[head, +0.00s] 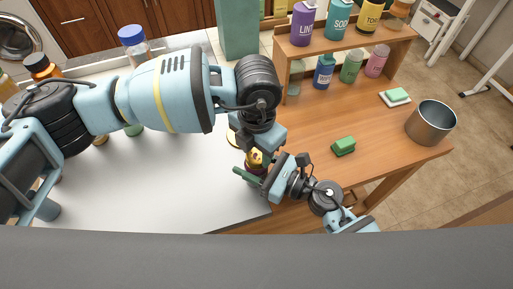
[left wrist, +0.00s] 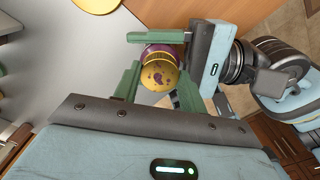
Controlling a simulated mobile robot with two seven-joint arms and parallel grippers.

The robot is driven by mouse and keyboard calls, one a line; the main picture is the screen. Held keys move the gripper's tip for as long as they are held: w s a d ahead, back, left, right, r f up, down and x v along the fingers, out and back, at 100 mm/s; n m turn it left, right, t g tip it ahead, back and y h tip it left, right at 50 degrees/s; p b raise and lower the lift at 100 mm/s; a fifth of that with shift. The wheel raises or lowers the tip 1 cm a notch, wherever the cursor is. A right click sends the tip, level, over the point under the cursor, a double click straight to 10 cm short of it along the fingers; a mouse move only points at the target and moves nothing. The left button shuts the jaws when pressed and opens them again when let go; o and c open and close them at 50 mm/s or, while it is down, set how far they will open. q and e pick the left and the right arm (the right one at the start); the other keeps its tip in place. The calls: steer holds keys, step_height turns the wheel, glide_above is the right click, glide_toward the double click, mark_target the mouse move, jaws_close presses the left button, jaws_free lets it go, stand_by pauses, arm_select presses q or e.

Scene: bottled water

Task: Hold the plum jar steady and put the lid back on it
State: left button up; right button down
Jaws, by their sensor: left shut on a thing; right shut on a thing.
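The plum jar (head: 255,169) is dark purple and stands near the front right edge of the white table, mostly hidden by my grippers. Its purple side also shows in the left wrist view (left wrist: 167,48). The lid (left wrist: 159,77) is gold with dark purple blotches and is over the jar's top; I cannot tell whether it is seated. It shows small and yellow in the head view (head: 255,157). My left gripper (left wrist: 160,88) is shut on the lid from above. My right gripper (head: 248,174) is shut on the jar from the right, its green fingers across the jar's side.
A wooden desk (head: 310,170) adjoins on the right, with a green sponge (head: 343,146), a metal pot (head: 431,122) and a shelf of bottles and tins. A blue-capped bottle (head: 134,45) stands at the back of the white table (head: 150,185). The table's front middle is clear.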

arm_select(q)
steer(key=m, duration=0.9)
steer(key=shift+m, duration=0.3)
steer(key=m, duration=0.4)
steer(key=shift+s+m, duration=0.1)
steer(key=shift+m, duration=0.2)
steer(key=m, duration=0.4)
steer(key=shift+m, duration=0.4)
steer(key=m, duration=0.4)
steer(key=shift+m, duration=0.3)
steer(key=m, duration=0.4)
steer(key=shift+m, duration=0.3)
steer(key=m, duration=0.4)
steer(key=shift+m, duration=0.3)
arm_select(e)
steer(key=shift+f, duration=0.1)
arm_select(q)
steer(key=m, duration=0.3)
steer(key=shift+m, duration=0.3)
steer(key=o, duration=1)
steer(key=shift+a, duration=0.1)
